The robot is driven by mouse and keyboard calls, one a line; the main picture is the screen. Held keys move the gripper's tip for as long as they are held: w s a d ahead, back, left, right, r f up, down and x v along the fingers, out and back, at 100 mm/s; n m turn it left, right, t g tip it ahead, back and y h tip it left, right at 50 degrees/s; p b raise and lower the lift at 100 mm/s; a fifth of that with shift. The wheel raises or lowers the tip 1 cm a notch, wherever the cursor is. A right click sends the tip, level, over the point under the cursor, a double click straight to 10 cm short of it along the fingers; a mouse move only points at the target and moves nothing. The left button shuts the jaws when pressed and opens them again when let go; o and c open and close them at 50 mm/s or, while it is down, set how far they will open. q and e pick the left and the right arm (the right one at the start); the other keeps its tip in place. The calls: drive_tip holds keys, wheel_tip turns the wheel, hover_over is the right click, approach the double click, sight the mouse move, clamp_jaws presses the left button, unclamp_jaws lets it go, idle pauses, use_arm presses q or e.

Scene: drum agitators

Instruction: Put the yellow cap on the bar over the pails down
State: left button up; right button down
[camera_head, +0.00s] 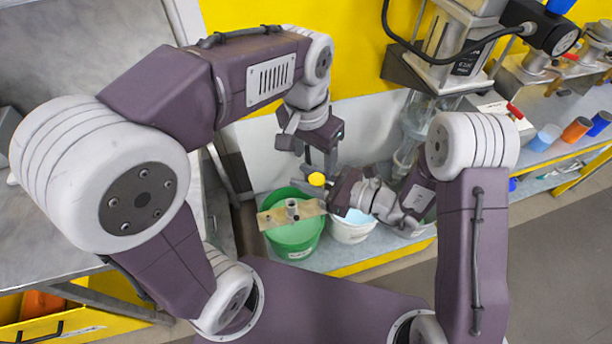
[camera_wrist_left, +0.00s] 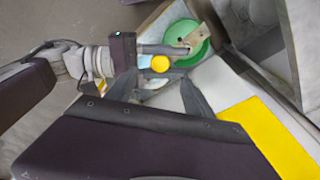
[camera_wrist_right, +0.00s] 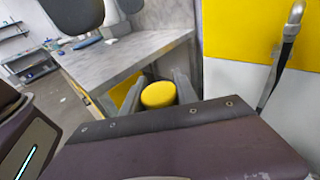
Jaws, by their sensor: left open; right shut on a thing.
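The yellow cap (camera_head: 316,179) is held up above the pails, between the fingers of my right gripper (camera_head: 326,183). It shows in the right wrist view (camera_wrist_right: 158,94) between the two fingers, and in the left wrist view (camera_wrist_left: 160,63). My left gripper (camera_head: 318,162) is open and points down, just above and beside the cap; whether its fingers touch the cap is unclear. The white pail (camera_head: 350,231) stands to the right, partly hidden by my right gripper.
The pails stand on a low grey shelf with a yellow edge (camera_head: 372,261). A metal machine (camera_head: 445,40) stands behind at right. Blue and orange cups (camera_head: 577,129) line the shelf at far right. A grey bench (camera_head: 60,235) is at left.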

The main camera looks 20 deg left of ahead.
use_arm(q)
drive_tip(key=s+a+f+n+y, duration=0.1)
drive_tip(key=a+f+n, duration=0.1)
drive_tip(key=a+f, duration=0.3)
drive_tip(key=a+f+n+y, duration=0.1)
drive_tip(key=a+f+n, duration=0.1)
drive_tip(key=a, duration=0.5)
drive_tip(key=s+d+f+h, duration=0.1)
drive_tip(key=s+d+f, duration=0.2)
drive_tip(key=s+f, duration=0.2)
wheel_tip(320, 180, down, 4)
drive_tip(key=shift+r+n, duration=0.15)
drive_tip(key=shift+n, duration=0.25)
drive_tip(key=shift+d, duration=0.1)
